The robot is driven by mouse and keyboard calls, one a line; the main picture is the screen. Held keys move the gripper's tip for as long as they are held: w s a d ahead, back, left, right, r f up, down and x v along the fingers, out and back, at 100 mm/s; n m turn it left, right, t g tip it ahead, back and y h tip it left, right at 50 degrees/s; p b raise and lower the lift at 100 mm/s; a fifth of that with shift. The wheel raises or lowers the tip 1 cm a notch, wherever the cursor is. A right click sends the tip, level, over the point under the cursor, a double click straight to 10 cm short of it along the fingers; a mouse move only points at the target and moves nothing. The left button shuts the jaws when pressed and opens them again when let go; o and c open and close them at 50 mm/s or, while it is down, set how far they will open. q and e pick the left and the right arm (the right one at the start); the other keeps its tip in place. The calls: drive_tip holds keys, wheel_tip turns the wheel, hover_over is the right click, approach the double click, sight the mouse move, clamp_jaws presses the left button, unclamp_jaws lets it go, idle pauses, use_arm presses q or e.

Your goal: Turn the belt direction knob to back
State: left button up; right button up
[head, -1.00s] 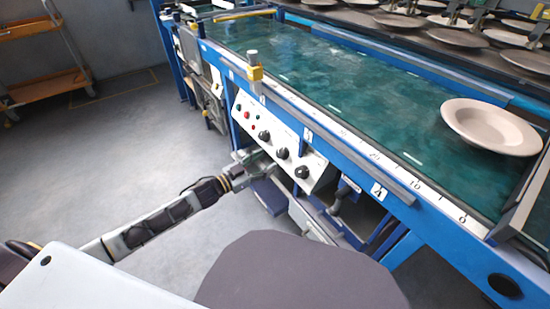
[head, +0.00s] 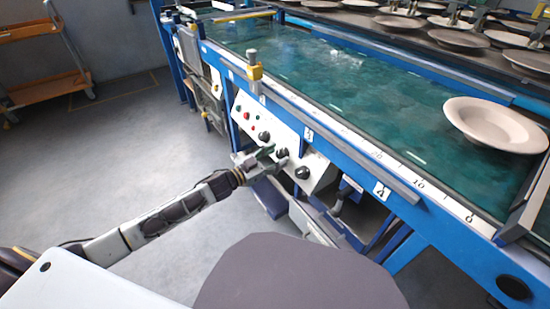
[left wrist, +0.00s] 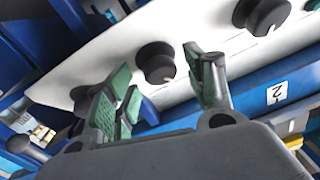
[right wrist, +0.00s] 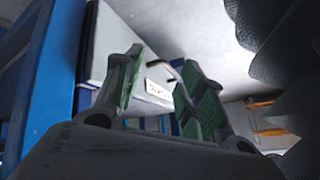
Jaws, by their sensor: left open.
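A white control panel (head: 255,117) on the front of the blue belt frame carries a row of three black knobs: an upper-left knob (head: 264,136), a middle knob (head: 283,153) and a lower-right knob (head: 302,172). Their labels are too small to read, so I cannot tell which is the belt direction knob. My left gripper (head: 274,156) is open at the middle knob. In the left wrist view, this knob (left wrist: 156,62) shows between the spread green-padded fingers (left wrist: 163,82); contact is not visible. My right gripper (right wrist: 163,88) is open and empty, outside the head view.
Small coloured buttons (head: 246,116) sit left of the knobs. A cream plate (head: 495,125) rests on the green belt (head: 350,85) above. A blue rail (head: 350,155) runs over the panel. An orange cart (head: 45,60) stands far left; the floor between is clear.

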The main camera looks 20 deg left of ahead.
drive_tip(key=shift+s, duration=0.1)
use_arm(q)
drive_tip(key=c, duration=1)
use_arm(e)
drive_tip(key=shift+s+f, duration=0.2)
drive_tip(key=shift+s, duration=0.1)
